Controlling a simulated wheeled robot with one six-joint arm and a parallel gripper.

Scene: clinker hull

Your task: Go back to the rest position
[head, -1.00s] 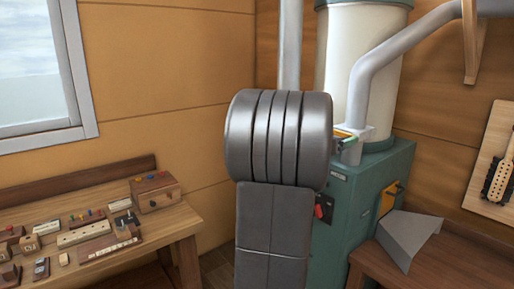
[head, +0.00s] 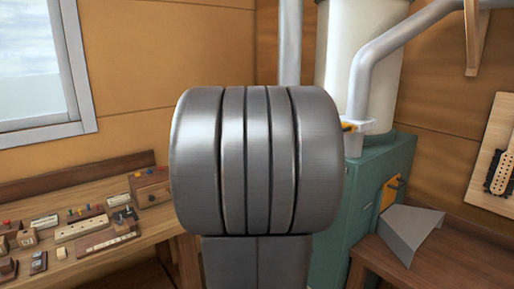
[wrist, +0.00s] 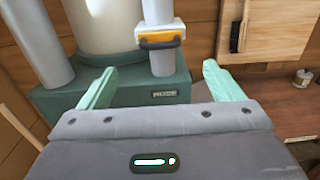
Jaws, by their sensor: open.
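My gripper (wrist: 160,90) shows in the wrist view as two pale green fingers spread wide apart, with nothing between them. Beyond the fingers stands the green dust collector (wrist: 110,100) with its grey pipe and a yellow-and-dark part (wrist: 160,39) on the pipe. In the head view my own grey arm fills the middle and hides my gripper. The green cabinet of the dust collector (head: 375,190) shows to the right behind my arm.
A wooden bench (head: 150,235) with several small blocks and boxes stands at the left under a window. A brown bench (head: 440,265) with a grey angled sheet (head: 408,232) is at the right. A pegboard panel (head: 495,150) hangs on the right wall.

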